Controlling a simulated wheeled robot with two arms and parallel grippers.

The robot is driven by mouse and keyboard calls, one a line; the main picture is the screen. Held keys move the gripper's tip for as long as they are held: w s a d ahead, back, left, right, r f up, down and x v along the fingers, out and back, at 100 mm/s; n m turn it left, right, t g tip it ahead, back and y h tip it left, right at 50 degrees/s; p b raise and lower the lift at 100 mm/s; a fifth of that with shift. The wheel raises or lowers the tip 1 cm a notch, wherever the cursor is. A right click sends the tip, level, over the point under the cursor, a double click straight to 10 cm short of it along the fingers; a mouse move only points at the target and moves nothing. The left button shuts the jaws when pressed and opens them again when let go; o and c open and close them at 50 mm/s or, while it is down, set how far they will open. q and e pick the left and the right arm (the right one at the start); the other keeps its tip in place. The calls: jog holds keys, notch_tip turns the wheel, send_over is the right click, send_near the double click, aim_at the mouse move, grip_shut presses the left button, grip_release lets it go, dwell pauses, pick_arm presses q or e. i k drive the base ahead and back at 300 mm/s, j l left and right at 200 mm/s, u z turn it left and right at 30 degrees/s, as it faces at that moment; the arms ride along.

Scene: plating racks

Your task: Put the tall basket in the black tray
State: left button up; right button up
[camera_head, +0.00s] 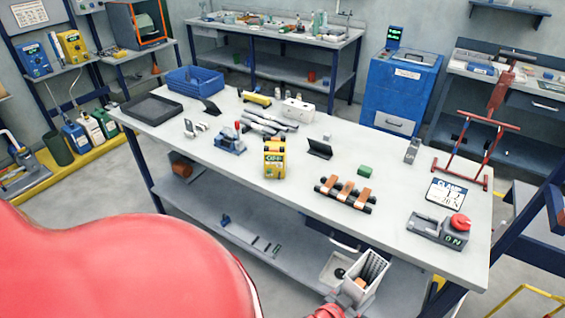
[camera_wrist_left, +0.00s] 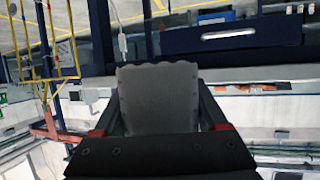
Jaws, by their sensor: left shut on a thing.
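The tall basket (camera_head: 369,272) is a pale grey, tall box with a dark perforated or slotted side. It is at the bottom centre of the head view, by the front edge of the table. My left gripper (camera_head: 352,294) is shut on it; my large red arm hides much of the lower left. In the left wrist view a plain grey panel with a wavy edge (camera_wrist_left: 158,97), apparently the basket, stands between the two dark fingers of the gripper. The black tray (camera_head: 152,107) lies at the table's far left end and looks empty. My right gripper is not in view.
A blue crate (camera_head: 193,81) stands just behind the tray. A yellow device (camera_head: 274,158), a black stand (camera_head: 319,149) and a rack with brown pieces (camera_head: 345,194) occupy the table's middle. A grey box with a red knob (camera_head: 440,229) is at right. The table's front left strip is clear.

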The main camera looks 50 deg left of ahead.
aim_at(151, 114)
jog(key=z, duration=1.6)
jog(key=k+j+z, duration=0.2)
jog(key=z, duration=0.15)
jog(key=k+j+z, duration=0.1)
jog(key=k+z, duration=0.45)
jog(key=z, duration=0.15)
jog(key=k, duration=1.1)
jog(key=k+u, duration=0.1)
jog(key=k, duration=1.05)
jog(key=k+j, duration=0.2)
jog(key=k, duration=0.9)
jog(key=k+u, duration=0.2)
jog(key=u, duration=1.55)
